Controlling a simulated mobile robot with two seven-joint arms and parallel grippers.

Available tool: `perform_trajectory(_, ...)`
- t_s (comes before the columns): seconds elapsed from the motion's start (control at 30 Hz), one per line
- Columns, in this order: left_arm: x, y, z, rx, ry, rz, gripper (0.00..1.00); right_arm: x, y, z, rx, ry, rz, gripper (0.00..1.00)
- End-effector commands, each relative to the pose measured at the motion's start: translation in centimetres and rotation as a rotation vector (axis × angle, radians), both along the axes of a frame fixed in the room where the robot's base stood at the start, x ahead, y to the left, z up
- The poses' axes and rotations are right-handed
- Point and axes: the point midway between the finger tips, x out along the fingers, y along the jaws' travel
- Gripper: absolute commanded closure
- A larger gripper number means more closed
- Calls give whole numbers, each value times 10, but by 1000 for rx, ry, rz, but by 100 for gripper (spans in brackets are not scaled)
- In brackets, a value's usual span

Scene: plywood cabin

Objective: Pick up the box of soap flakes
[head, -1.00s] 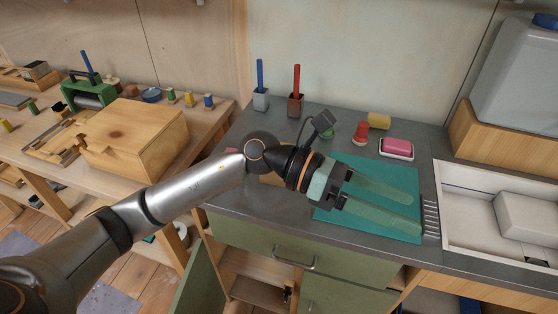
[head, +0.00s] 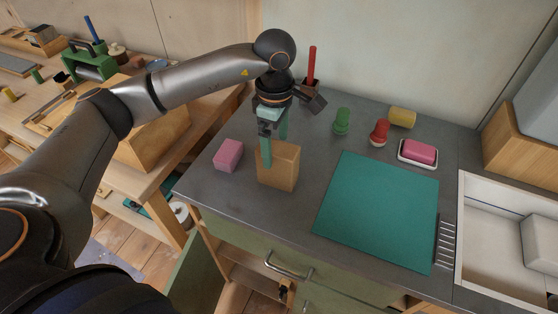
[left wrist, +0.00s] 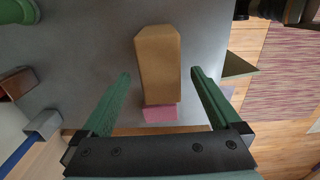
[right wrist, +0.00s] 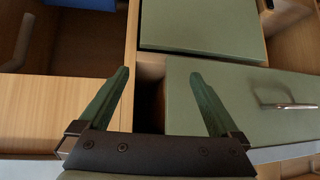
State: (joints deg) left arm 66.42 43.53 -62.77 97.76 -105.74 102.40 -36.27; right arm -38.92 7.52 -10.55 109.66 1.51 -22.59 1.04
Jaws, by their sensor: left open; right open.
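A plain tan box (head: 284,170), which I take for the soap flakes, stands upright on the grey counter. In the left wrist view the box (left wrist: 158,60) lies between the lines of the two open fingers (left wrist: 161,73), with a gap on each side. I cannot tell whether the fingertips are below its top. My right gripper (right wrist: 160,74) is open and empty in front of green cabinet fronts; the head view does not show it.
A pink block (head: 228,155) stands just left of the box. The teal mat (head: 377,210) is clear.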

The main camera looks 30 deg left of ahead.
Motion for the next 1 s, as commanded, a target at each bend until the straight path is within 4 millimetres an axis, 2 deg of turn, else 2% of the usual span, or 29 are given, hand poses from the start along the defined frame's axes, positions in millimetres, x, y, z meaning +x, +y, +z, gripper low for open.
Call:
perform_trajectory(0.1, 0, 0, -15, -1, 2, 1, 3, 0, 0, 3, 0, 0, 0, 2)
perform_trajectory(0.27, 0, -1, -26, -2, 1, 0, 3, 0, 0, 5, 0, 0, 0, 2)
perform_trajectory(0.6, -1, -5, -70, -2, 1, 0, 3, 0, 0, 15, 0, -1, 0, 2)
perform_trajectory(0.87, -1, -5, -74, -3, 0, 0, 3, 0, 0, 14, 0, -1, 0, 2)
perform_trajectory(1.0, -1, -5, -74, -3, -1, 0, 17, 0, 0, 14, 0, -1, 0, 2)
